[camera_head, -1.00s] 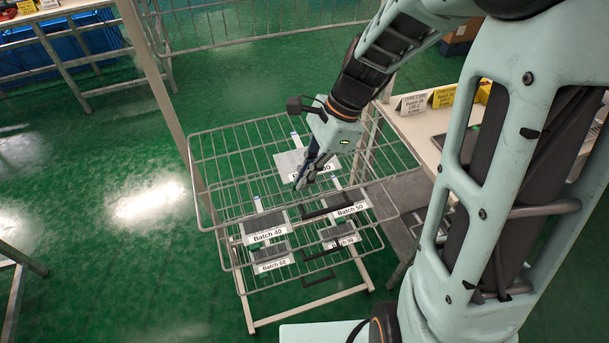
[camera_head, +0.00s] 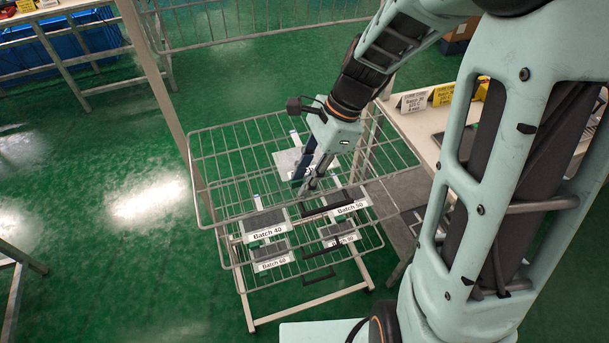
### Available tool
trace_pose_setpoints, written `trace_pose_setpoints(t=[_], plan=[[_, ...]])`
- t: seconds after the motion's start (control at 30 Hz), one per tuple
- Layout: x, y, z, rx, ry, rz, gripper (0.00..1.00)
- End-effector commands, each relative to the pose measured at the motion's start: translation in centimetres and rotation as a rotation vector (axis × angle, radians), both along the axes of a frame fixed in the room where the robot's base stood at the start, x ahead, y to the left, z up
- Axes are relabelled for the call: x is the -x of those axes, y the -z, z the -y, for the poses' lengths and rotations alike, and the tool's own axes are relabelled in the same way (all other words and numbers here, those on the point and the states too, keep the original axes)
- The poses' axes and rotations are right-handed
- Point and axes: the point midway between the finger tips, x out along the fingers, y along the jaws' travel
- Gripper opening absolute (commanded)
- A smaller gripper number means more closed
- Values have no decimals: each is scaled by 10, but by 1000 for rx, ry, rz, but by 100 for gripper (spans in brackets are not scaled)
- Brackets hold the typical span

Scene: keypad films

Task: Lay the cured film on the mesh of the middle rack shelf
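The wire rack (camera_head: 205,190) stands left of centre, with mesh shelves stacked one above another. My gripper (camera_head: 309,178) is over the rack, pointing down, its two fingers apart with a gap between them. A pale sheet (camera_head: 286,161), apparently the film, lies flat beside and partly behind the fingers. I cannot tell for certain which mesh level it rests on. Its label is hidden behind my gripper. Dark films with white labels show through the mesh: Batch 40 (camera_head: 266,220), Batch 50 (camera_head: 345,198), Batch 60 (camera_head: 272,254) and another (camera_head: 338,231) with an unclear label.
A workbench (camera_head: 420,125) with white and yellow tent cards (camera_head: 413,101) stands to the right of the rack. Black handles (camera_head: 328,208) sit on the shelf fronts. A post (camera_head: 160,85) rises at the rack's left. Green floor is clear on the left.

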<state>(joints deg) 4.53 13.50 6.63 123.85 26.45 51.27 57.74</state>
Motion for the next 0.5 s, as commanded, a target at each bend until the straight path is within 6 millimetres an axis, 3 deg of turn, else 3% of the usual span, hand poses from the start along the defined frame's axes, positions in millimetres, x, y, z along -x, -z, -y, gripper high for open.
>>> trace_pose_setpoints(t=[0.27, 0.5], plan=[[-2, -7, 3, 0, 1, 3, 25], [-7, -48, 19, 1, 2, 7, 25]])
